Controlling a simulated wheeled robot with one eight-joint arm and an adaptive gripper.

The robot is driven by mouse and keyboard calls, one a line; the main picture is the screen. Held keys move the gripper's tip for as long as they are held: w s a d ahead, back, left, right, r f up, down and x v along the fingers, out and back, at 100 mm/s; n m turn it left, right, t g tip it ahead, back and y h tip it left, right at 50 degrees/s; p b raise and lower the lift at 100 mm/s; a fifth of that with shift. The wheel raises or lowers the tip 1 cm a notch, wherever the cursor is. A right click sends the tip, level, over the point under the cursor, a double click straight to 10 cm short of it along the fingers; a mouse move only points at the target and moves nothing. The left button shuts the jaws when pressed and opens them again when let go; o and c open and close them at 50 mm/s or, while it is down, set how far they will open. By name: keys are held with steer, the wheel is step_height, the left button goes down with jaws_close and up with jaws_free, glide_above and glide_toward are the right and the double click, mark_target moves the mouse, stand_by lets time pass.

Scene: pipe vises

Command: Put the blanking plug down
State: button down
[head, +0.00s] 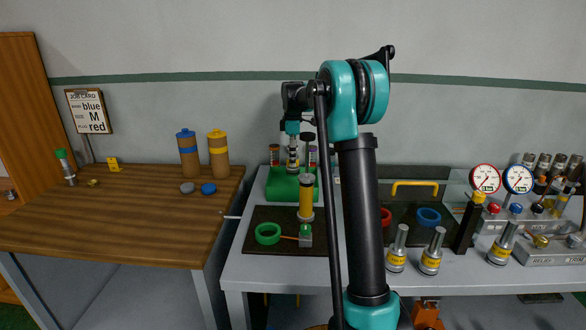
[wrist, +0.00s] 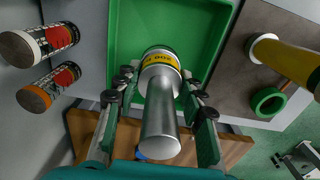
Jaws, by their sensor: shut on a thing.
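The blanking plug (wrist: 160,120) is a grey metal cylinder with a wider end and a yellow lettered band. My gripper (wrist: 158,86) is shut on it, one finger on each side. In the wrist view the plug is over the green tray (wrist: 213,28). In the head view my gripper (head: 292,140) points down above the same tray (head: 276,188), and the plug shows as a small grey piece (head: 293,162) below it. I cannot tell whether the plug touches the tray floor.
Labelled cylinders (wrist: 52,85) stand beside the tray. A dark mat (head: 262,219) in front holds a green ring (head: 268,234) and a yellow cylinder (head: 306,197). Similar yellow-banded plugs (head: 398,250) stand right, past my arm. The wooden table (head: 130,220) is left.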

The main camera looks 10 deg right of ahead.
steer(key=shift+f, duration=2.1)
steer(key=shift+f, duration=0.1)
steer(key=c, duration=0.9)
jaws_free()
step_height(320, 180, up, 12)
steer(key=shift+r, duration=0.15)
